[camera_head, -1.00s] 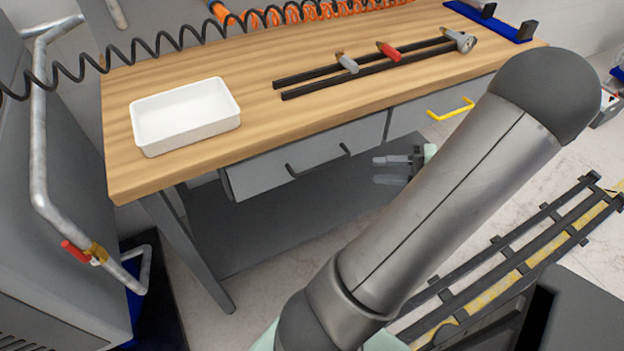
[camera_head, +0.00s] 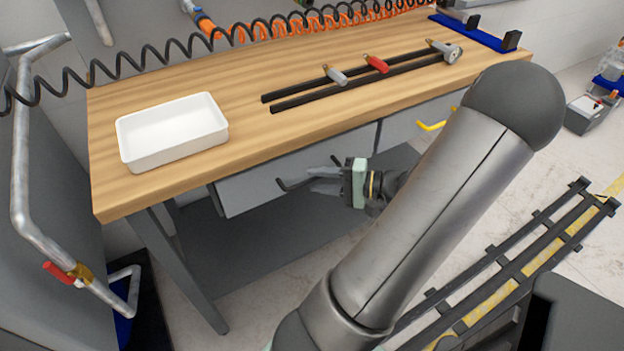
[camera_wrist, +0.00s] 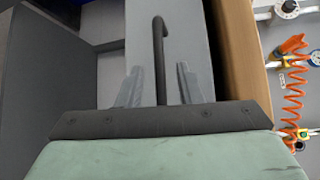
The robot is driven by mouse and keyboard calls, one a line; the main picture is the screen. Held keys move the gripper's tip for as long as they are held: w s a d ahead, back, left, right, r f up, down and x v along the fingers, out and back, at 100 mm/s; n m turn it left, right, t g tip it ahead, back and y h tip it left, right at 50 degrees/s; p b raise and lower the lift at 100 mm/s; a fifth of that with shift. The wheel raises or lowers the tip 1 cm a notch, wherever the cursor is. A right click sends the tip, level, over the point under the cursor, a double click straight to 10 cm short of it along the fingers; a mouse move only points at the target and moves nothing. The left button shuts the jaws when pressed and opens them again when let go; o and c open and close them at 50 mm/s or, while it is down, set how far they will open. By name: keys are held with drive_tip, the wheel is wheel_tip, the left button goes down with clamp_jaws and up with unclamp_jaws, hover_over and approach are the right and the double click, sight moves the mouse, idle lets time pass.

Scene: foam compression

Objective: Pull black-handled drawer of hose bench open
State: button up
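The hose bench (camera_head: 115,198) has a wooden top and a grey drawer (camera_head: 240,193) under its left part. The drawer's black bar handle (camera_head: 284,185) stands out from its front; the handle's right part is hidden by my gripper in the head view. My gripper (camera_head: 312,180) is at the handle, reaching in from the right. In the wrist view, the black handle (camera_wrist: 158,50) runs between the two spread fingers of my gripper (camera_wrist: 158,85), with a gap on each side. The drawer front looks flush or nearly flush under the top.
A white tray (camera_head: 170,136) and dark rails with clamps (camera_head: 376,64) rest on the bench top. A yellow handle (camera_head: 430,126) is on the right drawer. A pipe frame (camera_head: 22,190) stands at left. A dark lower shelf (camera_head: 250,245) lies below the drawer.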

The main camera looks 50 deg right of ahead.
drive_tip(key=shift+x, duration=1.15)
